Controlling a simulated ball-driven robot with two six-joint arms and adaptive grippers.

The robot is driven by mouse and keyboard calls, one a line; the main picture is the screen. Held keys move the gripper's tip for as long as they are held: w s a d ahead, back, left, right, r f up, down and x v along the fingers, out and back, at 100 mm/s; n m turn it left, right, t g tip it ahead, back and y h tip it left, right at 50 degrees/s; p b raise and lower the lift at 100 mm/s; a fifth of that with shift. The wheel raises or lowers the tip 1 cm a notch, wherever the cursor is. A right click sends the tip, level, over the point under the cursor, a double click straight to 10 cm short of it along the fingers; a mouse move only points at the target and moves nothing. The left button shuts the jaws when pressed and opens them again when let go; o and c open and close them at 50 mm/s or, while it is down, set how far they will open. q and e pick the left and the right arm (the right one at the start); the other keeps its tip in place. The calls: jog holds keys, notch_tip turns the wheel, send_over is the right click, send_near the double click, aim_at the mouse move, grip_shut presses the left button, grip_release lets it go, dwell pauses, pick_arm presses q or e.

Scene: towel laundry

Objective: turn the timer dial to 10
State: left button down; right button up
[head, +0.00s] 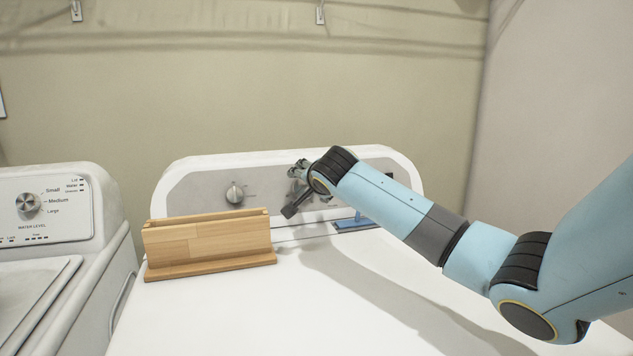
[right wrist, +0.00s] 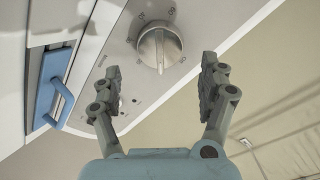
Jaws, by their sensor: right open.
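A round silver dial (right wrist: 158,48) with a raised grip bar sits on the light grey control panel in the right wrist view. Small marks ring it, too blurred for me to read its setting surely. My right gripper (right wrist: 160,80) is open, its fingers spread to either side of the view, with the dial just beyond and between them, apparently untouched. In the head view my right gripper (head: 297,188) is at the panel (head: 205,190) of the white dryer, and my arm hides what lies behind it. Another knob (head: 235,193) shows left of it. My left gripper is not in view.
A wooden box-like holder (head: 208,246) stands on the dryer top in front of the panel. A blue object (head: 352,223) lies by the panel's base, right of my gripper. A washer (head: 50,215) stands at the left. The front dryer top is clear.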

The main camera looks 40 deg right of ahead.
jog(key=v, duration=0.8)
